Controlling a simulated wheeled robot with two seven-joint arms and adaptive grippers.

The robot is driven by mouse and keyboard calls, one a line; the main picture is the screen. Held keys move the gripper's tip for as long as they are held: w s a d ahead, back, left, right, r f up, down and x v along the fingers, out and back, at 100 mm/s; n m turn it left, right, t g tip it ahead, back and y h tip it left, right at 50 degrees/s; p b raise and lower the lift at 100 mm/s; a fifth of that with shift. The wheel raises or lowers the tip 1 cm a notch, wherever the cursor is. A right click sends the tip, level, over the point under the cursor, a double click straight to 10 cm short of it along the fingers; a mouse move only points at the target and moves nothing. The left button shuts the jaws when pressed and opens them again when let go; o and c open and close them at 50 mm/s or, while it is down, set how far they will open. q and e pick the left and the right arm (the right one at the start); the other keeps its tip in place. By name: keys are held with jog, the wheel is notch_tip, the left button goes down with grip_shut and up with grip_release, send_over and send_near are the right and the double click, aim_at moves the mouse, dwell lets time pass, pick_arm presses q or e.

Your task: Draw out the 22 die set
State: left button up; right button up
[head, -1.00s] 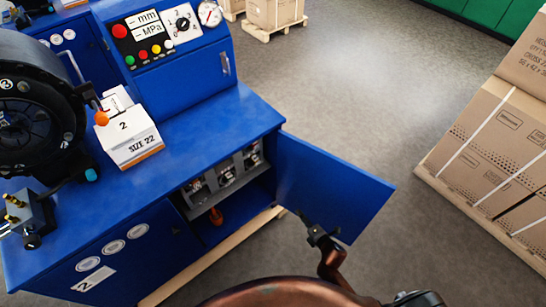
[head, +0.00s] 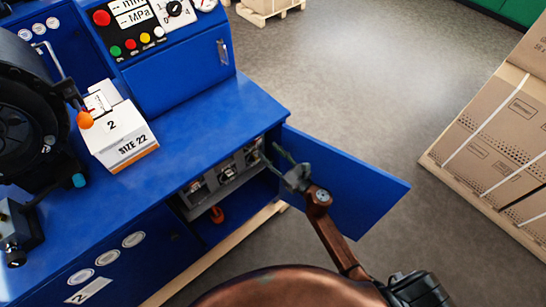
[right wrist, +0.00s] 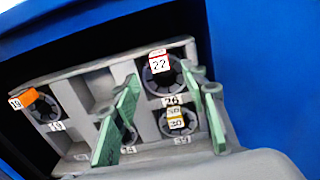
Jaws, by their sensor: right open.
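The 22 die set (right wrist: 163,82) is a dark round set with a red-edged white 22 tag. It sits in the upper right compartment of a grey rack (right wrist: 92,64) in the right wrist view. The rack also shows inside the open cabinet in the head view (head: 228,188). My right gripper (head: 272,155) is open and empty at the cabinet opening. In the wrist view its green fingers (right wrist: 164,80) stand to either side of the 22 set, apart from it as far as I can tell. My left gripper is not in view.
A 19-tagged die set (right wrist: 44,108) sits left in the rack, a 30-tagged one (right wrist: 176,122) below the 22. The open blue door (head: 350,195) stands right of my gripper. A SIZE 22 box (head: 122,138) stands on the cabinet top. An orange object (head: 217,214) lies below the rack.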

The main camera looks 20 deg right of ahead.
aim_at(258, 141)
jog(key=b+x, duration=0.1)
jog(key=x, duration=0.5)
jog(key=shift+w+a+f, duration=0.1)
jog(key=shift+w+a, duration=0.05)
jog(key=shift+w, duration=0.2)
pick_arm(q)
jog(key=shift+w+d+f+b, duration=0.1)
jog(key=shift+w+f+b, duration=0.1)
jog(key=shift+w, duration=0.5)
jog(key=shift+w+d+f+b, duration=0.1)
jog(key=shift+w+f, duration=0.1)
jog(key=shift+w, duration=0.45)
pick_arm(e)
jog(key=shift+w+a, duration=0.15)
jog(key=shift+w, duration=0.45)
jog(key=shift+c, duration=0.2)
grip_shut()
jog(key=shift+a+r, duration=0.1)
jog(key=shift+r, duration=0.25)
jog(key=shift+v, duration=2.75)
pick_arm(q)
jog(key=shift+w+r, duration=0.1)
pick_arm(e)
jog(key=shift+v, duration=1.95)
